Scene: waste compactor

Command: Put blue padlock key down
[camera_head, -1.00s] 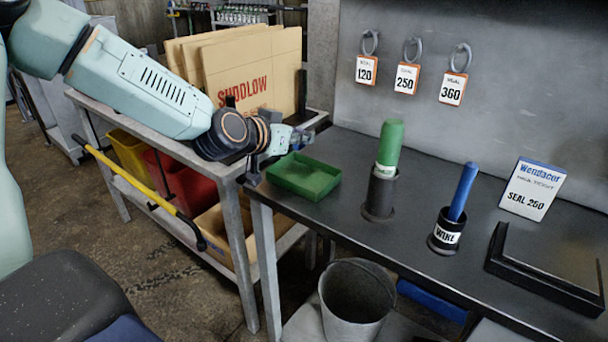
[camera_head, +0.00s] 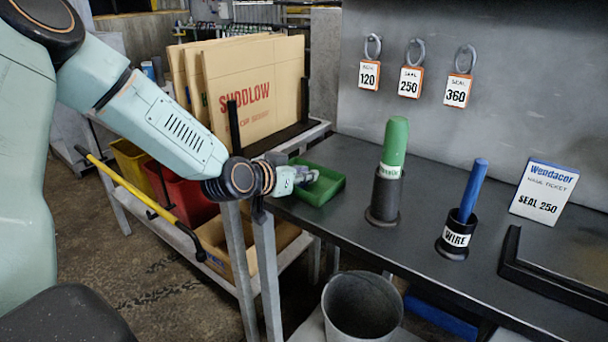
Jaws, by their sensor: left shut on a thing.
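My left gripper (camera_head: 304,176) is at the left side of the green tray (camera_head: 328,192) on the dark bench, with its fingertips over or against the tray's near-left part. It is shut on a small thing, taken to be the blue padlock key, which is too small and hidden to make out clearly. The wrist and fingers cover the left part of the tray. I cannot tell whether the fingers touch it. My right gripper is not in view.
A green-handled tool in a black holder (camera_head: 383,199) and a blue rod in the WIRE cup (camera_head: 454,239) stand right of the tray. Tagged rings (camera_head: 459,88) hang on the back wall. A SEAL 250 card (camera_head: 543,192) stands right. A bucket (camera_head: 362,308) is below.

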